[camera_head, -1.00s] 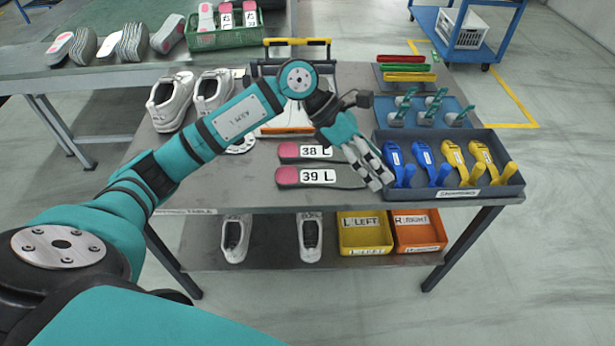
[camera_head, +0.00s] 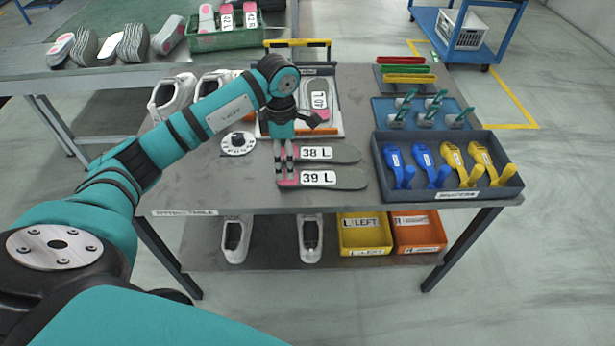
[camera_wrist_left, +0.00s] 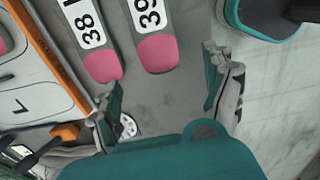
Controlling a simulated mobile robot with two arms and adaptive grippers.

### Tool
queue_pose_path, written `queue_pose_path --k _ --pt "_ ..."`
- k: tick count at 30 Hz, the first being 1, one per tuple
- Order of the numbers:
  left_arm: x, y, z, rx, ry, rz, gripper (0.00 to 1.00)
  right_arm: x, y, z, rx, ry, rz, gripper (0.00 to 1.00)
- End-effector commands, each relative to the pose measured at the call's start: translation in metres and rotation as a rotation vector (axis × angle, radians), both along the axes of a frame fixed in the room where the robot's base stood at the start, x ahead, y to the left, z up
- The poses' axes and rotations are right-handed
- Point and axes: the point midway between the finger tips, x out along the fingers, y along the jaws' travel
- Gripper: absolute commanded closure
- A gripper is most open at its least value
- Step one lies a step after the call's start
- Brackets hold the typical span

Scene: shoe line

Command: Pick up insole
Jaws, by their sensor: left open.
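Two grey insoles with pink heels lie on the table, labelled 38 L (camera_head: 340,154) and 39 L (camera_head: 345,181). My left gripper (camera_head: 283,176) points down over their heel ends, partly hiding the heels. In the left wrist view my left gripper (camera_wrist_left: 166,85) is open and empty. There the pink heel of insole 39 (camera_wrist_left: 158,54) lies in line with the gap between the fingers, and the heel of insole 38 (camera_wrist_left: 103,66) is by the left finger. Whether a finger touches an insole I cannot tell. My right gripper is not in view.
Another insole (camera_head: 319,98) lies in a tray with an orange edge behind the arm. A round white dial (camera_head: 238,143) is left of the gripper. A dark bin (camera_head: 447,137) with blue and yellow clamps stands to the right. White shoes (camera_head: 172,97) stand at the left.

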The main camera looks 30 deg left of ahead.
Motion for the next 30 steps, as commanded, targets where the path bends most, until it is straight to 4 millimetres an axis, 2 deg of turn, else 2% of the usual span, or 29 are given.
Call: queue_pose_path --k 8,16,26,30 --pt "0.0 -0.002 -0.021 -0.003 0.001 -0.001 0.16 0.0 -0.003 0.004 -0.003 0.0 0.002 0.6" --pt "0.001 -0.004 -0.06 -0.003 0.001 0.001 0.16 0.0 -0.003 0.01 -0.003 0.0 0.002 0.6" --pt "0.002 -0.003 -0.067 -0.001 -0.002 -0.001 0.16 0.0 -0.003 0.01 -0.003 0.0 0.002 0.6" --pt "0.002 -0.003 -0.067 -0.001 -0.002 -0.001 0.34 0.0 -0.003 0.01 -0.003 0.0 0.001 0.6"
